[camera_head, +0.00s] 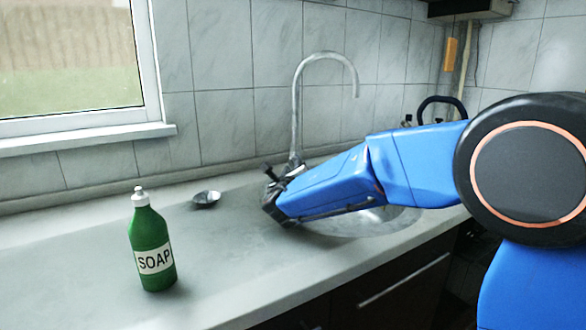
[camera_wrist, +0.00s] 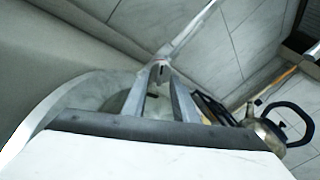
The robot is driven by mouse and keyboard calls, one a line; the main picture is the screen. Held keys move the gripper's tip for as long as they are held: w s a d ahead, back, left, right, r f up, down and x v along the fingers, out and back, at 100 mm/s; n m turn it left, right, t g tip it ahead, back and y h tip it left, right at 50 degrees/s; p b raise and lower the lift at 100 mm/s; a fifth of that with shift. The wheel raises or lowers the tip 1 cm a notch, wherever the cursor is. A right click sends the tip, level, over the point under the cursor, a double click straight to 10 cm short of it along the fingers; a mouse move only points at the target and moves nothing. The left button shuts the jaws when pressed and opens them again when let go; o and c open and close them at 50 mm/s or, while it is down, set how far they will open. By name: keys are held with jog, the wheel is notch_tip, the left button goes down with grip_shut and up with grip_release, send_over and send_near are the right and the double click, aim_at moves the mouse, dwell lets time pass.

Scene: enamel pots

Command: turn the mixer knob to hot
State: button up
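The mixer is a tall grey tap with a hooked spout (camera_head: 296,105), standing at the back of the sink. My gripper (camera_head: 268,190) reaches in from the right, low in front of the tap base. In the wrist view the two fingers of my gripper (camera_wrist: 161,74) point at the foot of the tap (camera_wrist: 190,36), with a clear gap between them. A small dark piece shows around the fingertips; I cannot tell whether it is the knob or whether it is touched. My gripper and forearm hide part of the tap base and sink.
The round sink bowl (camera_head: 375,222) lies under my forearm. A green soap bottle (camera_head: 149,245) stands at the front left, with a small dark dish (camera_head: 206,199) behind it. A kettle (camera_wrist: 265,130) is on the right. The left counter is mostly clear.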

jog(key=s, duration=1.6)
jog(key=shift+s, duration=0.15)
